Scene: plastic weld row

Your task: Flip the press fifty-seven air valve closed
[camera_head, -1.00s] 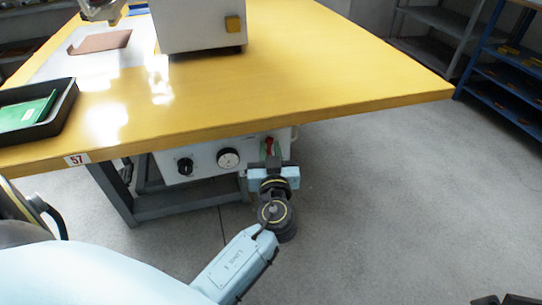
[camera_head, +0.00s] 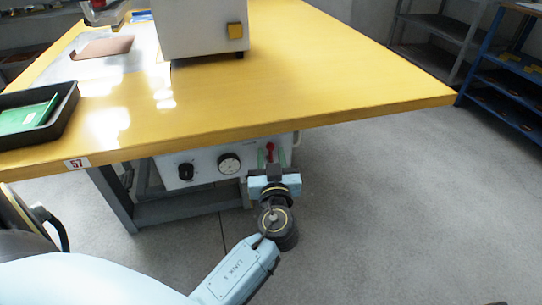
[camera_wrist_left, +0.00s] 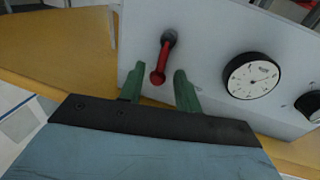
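The red lever of the air valve (camera_head: 270,151) is on the light grey panel under the table, right of the gauge. In the left wrist view the red lever (camera_wrist_left: 162,62) hangs from a dark pivot and points toward my gripper. My left gripper (camera_head: 272,160) is open, with a green finger on each side of the lever's line. In the left wrist view the open fingertips of my left gripper (camera_wrist_left: 157,76) are near the lever's free end, with a gap on both sides. I see no grip on it. My right gripper is not in view.
The panel (camera_head: 207,160) also bears a pressure gauge (camera_head: 229,163) and a black knob (camera_head: 186,171). The yellow tabletop (camera_head: 330,85) overhangs it, with a number 57 label (camera_head: 77,163) on its edge. A black tray (camera_head: 64,110) lies on top. Floor to the right is clear.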

